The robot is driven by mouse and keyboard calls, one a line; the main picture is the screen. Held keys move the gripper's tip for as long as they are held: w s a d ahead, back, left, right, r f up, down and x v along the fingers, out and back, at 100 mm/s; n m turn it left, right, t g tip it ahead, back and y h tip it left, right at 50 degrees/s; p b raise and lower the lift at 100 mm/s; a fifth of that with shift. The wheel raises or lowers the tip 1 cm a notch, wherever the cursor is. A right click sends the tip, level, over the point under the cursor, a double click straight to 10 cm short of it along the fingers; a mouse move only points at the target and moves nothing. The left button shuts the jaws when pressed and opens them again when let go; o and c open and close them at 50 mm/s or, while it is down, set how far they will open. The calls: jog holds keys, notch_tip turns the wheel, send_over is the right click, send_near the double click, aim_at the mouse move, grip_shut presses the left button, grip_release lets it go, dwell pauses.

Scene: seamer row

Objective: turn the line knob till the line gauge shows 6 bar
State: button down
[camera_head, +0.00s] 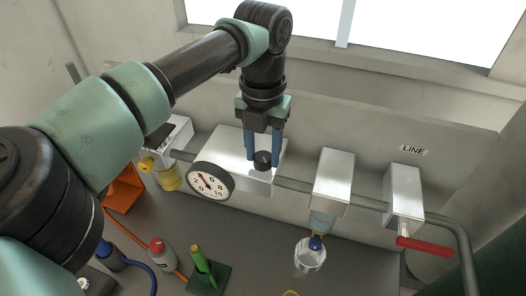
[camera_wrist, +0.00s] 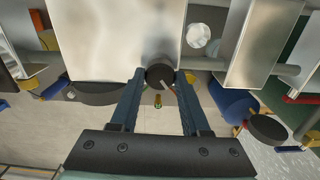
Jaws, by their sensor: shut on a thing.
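The line knob is a small black round knob (camera_head: 262,158) on the front of a silver box on the pipe. My gripper (camera_head: 263,156) reaches down from above, its two blue fingers shut on the knob's sides. The wrist view shows the knob (camera_wrist: 159,76) between the fingertips, with a pale mark on its face. The line gauge (camera_head: 211,181) is a round white dial with a black rim, left of the knob. Its red needle points up and left, covering about where the 4 is, short of the 6. The exact reading is too small to tell.
A LINE sign (camera_head: 413,150) hangs on the wall at the right. A red lever (camera_head: 424,245) sticks out below the right silver box (camera_head: 404,192). Another silver box (camera_head: 333,177) stands between. A clear cup (camera_head: 309,258), a green stand (camera_head: 207,275) and a red-capped bottle (camera_head: 160,257) are below.

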aim_at(263, 156)
jog(key=m, duration=0.7)
jog(key=shift+w+r, duration=0.1)
jog(key=shift+r, duration=0.05)
dwell(0.4)
jog(key=shift+c, duration=1.9)
grip_release()
notch_tip(263, 156, up, 13)
jog(key=b, duration=0.2)
jog(key=shift+b, duration=0.4)
